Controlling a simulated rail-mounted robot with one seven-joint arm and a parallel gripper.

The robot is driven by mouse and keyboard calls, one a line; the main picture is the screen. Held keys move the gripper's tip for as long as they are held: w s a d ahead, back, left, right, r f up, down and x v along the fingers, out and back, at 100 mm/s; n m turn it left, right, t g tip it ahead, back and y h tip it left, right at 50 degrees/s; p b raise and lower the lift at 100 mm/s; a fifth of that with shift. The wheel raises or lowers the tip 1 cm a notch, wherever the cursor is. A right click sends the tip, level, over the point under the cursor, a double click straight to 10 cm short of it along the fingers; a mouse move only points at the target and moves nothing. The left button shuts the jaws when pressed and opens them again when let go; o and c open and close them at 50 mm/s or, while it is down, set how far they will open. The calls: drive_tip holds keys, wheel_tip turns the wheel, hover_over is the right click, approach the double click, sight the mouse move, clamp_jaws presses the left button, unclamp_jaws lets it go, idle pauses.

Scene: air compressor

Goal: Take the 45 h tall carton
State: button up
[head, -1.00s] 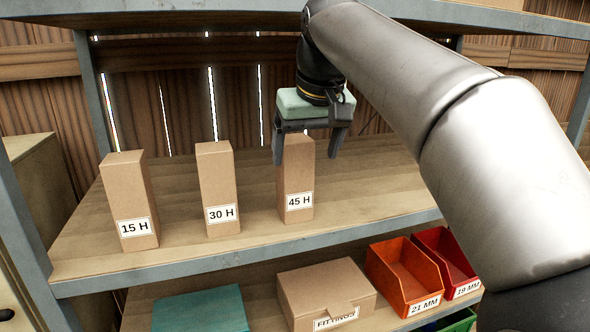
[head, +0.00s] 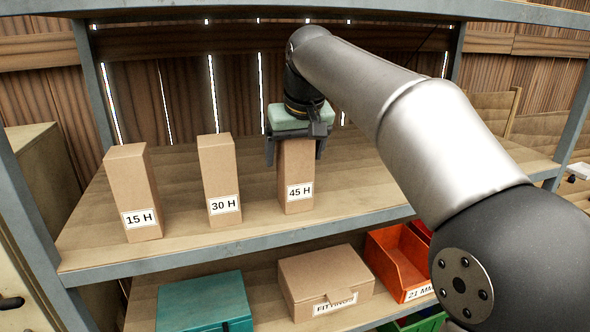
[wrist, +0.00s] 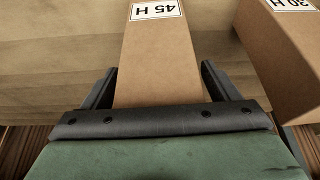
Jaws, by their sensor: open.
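The 45 H tall carton (head: 297,178) stands upright on the wooden shelf, at the right of a row of three brown cartons. Its white label faces the front. My gripper (head: 294,158) is above and around the top of this carton, pointing down. In the wrist view the 45 H carton (wrist: 160,60) lies between the two open fingers, with a gap showing on each side near the fingertips. The carton's top is hidden by the gripper body in the head view.
The 30 H carton (head: 220,185) and 15 H carton (head: 134,190) stand to the left. The 30 H carton is close to one finger side in the wrist view. A fittings box (head: 325,280), teal box (head: 205,305) and orange bin (head: 400,262) are below. The shelf right of 45 H is clear.

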drive_tip(key=c, duration=1.3)
drive_tip(key=shift+c, duration=0.4)
drive_tip(key=shift+r, duration=0.2)
